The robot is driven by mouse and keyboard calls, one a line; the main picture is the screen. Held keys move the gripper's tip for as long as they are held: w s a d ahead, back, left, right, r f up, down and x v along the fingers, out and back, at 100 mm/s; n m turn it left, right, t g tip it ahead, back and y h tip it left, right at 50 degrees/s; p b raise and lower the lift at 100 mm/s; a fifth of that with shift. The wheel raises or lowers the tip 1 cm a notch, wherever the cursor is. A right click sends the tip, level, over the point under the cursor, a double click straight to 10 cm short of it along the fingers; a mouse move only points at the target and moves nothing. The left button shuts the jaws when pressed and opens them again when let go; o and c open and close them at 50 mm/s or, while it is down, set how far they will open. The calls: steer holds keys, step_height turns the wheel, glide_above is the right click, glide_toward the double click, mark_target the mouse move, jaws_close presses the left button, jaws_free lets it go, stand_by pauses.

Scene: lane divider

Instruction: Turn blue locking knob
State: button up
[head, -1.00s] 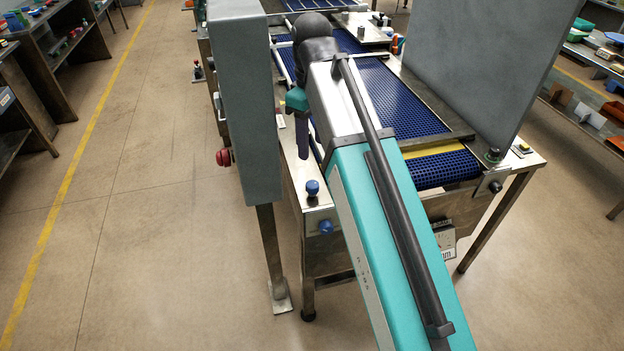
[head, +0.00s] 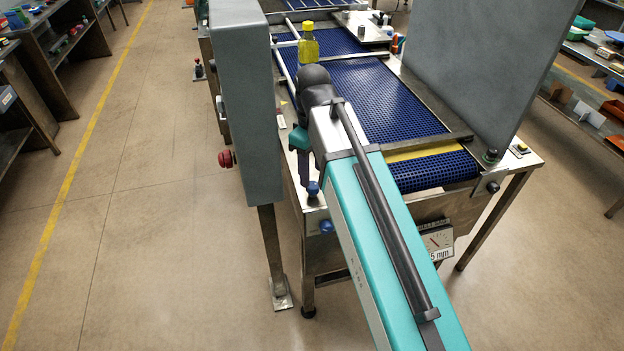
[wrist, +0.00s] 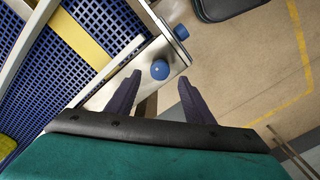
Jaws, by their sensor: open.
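Two blue knobs show at the near left corner of the conveyor frame. One round blue knob (head: 313,188) stands on the top plate and also shows in the wrist view (wrist: 160,69). The other blue knob (head: 326,226) is on the front face and shows in the wrist view (wrist: 181,32). I cannot tell which one is the locking knob. My gripper (wrist: 160,79) is open and empty, its dark fingers on either side of the top knob's line. In the head view my gripper (head: 305,182) is close beside the top knob; contact is not clear.
A grey upright panel (head: 245,110) with a red button (head: 226,158) stands left of the corner. The blue conveyor belt (head: 375,95) carries a yellow bottle (head: 308,45). A tall grey panel (head: 480,75) stands right. Floor at left is clear.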

mark_target(312, 184)
steer(key=shift+f+p, duration=0.55)
steer(key=shift+f, duration=1.85)
steer(key=c, duration=1.1)
steer(key=shift+o, duration=0.2)
steer(key=shift+m, duration=0.4)
